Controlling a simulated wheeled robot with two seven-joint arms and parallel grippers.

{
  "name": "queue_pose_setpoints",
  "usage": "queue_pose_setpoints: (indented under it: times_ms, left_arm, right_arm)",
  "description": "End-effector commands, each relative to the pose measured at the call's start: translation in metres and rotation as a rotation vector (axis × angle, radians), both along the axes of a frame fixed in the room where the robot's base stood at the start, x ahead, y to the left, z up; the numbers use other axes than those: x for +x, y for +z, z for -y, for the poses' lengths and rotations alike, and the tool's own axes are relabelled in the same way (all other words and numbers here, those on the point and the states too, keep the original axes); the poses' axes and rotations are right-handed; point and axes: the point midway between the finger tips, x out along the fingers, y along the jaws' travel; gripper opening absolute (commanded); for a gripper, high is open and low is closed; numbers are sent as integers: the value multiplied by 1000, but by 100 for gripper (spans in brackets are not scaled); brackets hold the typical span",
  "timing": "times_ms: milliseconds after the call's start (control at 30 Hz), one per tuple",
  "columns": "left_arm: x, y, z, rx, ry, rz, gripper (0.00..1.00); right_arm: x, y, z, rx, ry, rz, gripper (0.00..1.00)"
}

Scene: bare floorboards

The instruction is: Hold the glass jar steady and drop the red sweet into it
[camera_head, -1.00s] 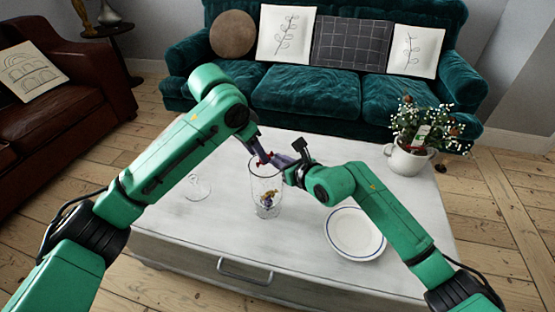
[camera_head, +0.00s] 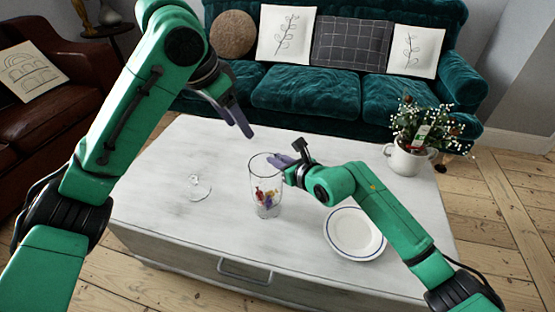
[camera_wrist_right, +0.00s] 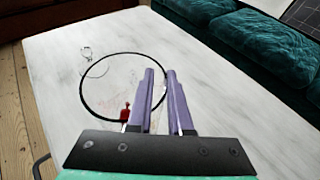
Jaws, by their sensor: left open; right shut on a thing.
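The clear glass jar (camera_head: 266,170) stands upright on the white table, with coloured sweets inside. The red sweet (camera_head: 258,192) shows among them, within the jar's outline. A red piece also shows in the right wrist view (camera_wrist_right: 125,112), by the jar's dark rim. My right gripper (camera_head: 278,161) is shut on the jar's wall at the rim; in its wrist view one finger is inside the rim and one outside. My left gripper (camera_head: 244,117) is open and empty, above and behind the jar, clear of it.
A small clear glass piece (camera_head: 199,187) lies left of the jar. A white plate with a blue rim (camera_head: 338,243) is at the front right of the table (camera_head: 200,240). A white flower pot (camera_head: 405,160) stands at the back right. A green sofa (camera_head: 310,90) is behind.

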Motion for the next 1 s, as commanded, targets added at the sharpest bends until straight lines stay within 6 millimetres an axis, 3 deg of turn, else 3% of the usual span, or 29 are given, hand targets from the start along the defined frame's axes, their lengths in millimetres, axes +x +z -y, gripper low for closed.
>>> queue_pose_setpoints:
  times_ms: [267,300,367,400,767,1000]
  left_arm:
    - [0,0,0,0,0,0,61]
    - [0,0,0,0,0,0,61]
    - [0,0,0,0,0,0,61]
    - [0,0,0,0,0,0,61]
    - [0,0,0,0,0,0,61]
    - [0,0,0,0,0,0,61]
  right_arm:
    - [-1,-5,0,-4,1,-10,0]
    - [-1,-5,0,-4,1,-10,26]
    - [-1,-5,0,-4,1,-10,49]
    - [-1,-5,0,-4,1,-9,53]
    - [-7,1,5,-3,-1,-3,53]
    - [-55,22,33,-8,2,-4,53]
